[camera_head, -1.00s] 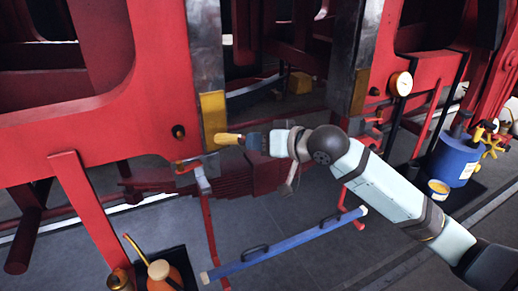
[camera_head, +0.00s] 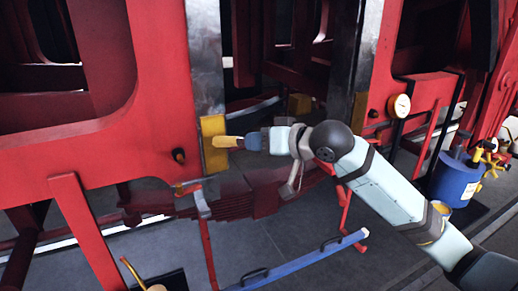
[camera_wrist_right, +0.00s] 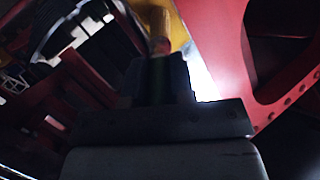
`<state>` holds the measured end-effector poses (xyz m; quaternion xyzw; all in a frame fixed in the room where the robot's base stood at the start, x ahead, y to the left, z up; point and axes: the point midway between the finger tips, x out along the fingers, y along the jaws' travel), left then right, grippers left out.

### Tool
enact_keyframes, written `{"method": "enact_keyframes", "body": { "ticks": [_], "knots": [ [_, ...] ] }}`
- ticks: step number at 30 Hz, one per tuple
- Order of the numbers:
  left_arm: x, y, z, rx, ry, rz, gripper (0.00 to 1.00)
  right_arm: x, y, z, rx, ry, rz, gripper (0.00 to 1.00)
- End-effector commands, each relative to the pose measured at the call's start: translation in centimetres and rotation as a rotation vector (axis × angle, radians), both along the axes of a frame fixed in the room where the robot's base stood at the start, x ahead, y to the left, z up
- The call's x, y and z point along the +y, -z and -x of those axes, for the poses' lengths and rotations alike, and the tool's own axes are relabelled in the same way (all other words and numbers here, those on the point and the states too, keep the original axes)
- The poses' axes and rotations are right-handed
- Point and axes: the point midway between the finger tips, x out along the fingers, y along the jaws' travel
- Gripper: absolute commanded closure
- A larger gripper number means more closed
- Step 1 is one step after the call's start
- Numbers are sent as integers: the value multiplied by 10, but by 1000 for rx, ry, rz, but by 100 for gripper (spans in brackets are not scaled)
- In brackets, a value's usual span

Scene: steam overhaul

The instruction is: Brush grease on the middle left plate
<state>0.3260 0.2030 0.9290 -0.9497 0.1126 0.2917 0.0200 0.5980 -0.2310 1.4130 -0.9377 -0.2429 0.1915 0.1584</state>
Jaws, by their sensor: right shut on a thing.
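My right gripper (camera_head: 248,142) is shut on a brush (camera_head: 225,142) with a yellow-tan end that points left. The brush end overlaps the upper half of a yellow plate (camera_head: 211,165) on the lower end of a grey metal upright of the red frame. I cannot tell whether it touches. In the right wrist view the gripper (camera_wrist_right: 165,75) is dark, with the tan brush (camera_wrist_right: 160,45) standing out beyond it. A yellow surface shows behind the brush. My left gripper is out of view.
The red frame (camera_head: 160,90) stands close on the left. A second grey upright (camera_head: 342,65) and a gauge (camera_head: 398,105) are to the right. A blue bar (camera_head: 300,262) is low in front. A blue drum (camera_head: 455,180) stands at the right.

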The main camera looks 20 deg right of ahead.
Motion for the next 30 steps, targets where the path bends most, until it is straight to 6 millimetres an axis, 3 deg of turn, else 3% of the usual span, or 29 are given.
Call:
{"method": "enact_keyframes", "body": {
  "ticks": [6, 12, 30],
  "knots": [
    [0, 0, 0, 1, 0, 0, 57, 0, -20, -1, -3, -1, -1, 100],
    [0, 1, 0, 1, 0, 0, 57, 0, -23, 1, -1, 0, -1, 100],
    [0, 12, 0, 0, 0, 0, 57, 0, 16, 0, 1, 0, -1, 100]
  ]
}}
